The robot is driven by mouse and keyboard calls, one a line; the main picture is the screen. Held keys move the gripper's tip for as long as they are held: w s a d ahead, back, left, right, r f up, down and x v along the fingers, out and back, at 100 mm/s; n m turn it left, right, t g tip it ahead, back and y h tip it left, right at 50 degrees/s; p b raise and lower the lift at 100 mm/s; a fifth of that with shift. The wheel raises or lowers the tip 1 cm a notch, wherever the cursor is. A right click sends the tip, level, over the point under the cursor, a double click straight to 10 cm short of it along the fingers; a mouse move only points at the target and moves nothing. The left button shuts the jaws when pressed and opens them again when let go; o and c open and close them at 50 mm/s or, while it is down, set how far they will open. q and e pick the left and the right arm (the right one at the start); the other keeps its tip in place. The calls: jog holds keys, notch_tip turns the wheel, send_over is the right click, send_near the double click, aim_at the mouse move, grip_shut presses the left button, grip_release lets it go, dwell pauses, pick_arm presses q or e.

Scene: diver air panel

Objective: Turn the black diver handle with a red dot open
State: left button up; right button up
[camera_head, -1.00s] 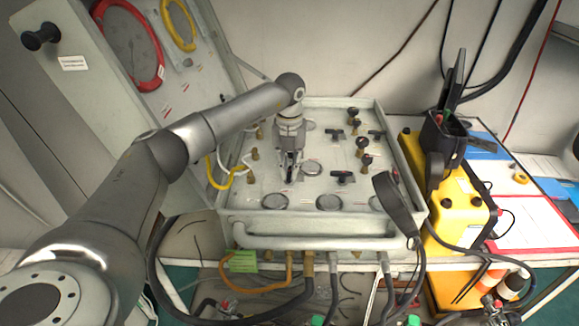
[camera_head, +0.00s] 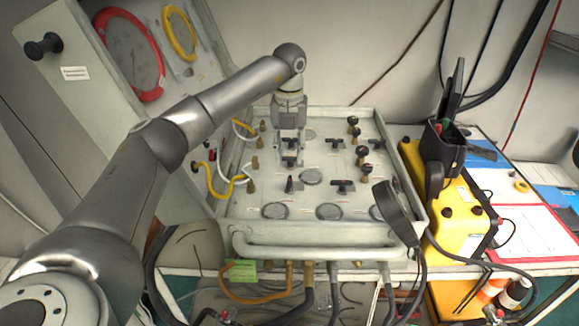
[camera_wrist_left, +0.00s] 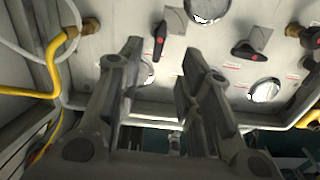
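A black handle with a red dot (camera_head: 290,184) stands on the grey panel (camera_head: 232,206), left of a second black handle (camera_head: 342,186). It points front to back, while the second lies crosswise. In the left wrist view the first handle (camera_wrist_left: 159,40) appears between my fingertips, and the second handle (camera_wrist_left: 250,45), also red-dotted, is to the right. My left gripper (camera_head: 289,158) is open and empty, pointing down and raised above the panel. A black handle (camera_head: 290,145) farther back is partly hidden by its fingers. My right gripper is not in view.
More black handles (camera_head: 337,142) and brass-stemmed knobs (camera_head: 362,152) stand on the panel. A front rail (camera_head: 320,250) runs along its near edge. A black handset (camera_head: 398,212) hangs at the right corner, beside a yellow case (camera_head: 455,220). Yellow hose (camera_head: 222,182) lies left.

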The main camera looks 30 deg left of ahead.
pick_arm(q)
jog(key=shift+r, duration=1.8)
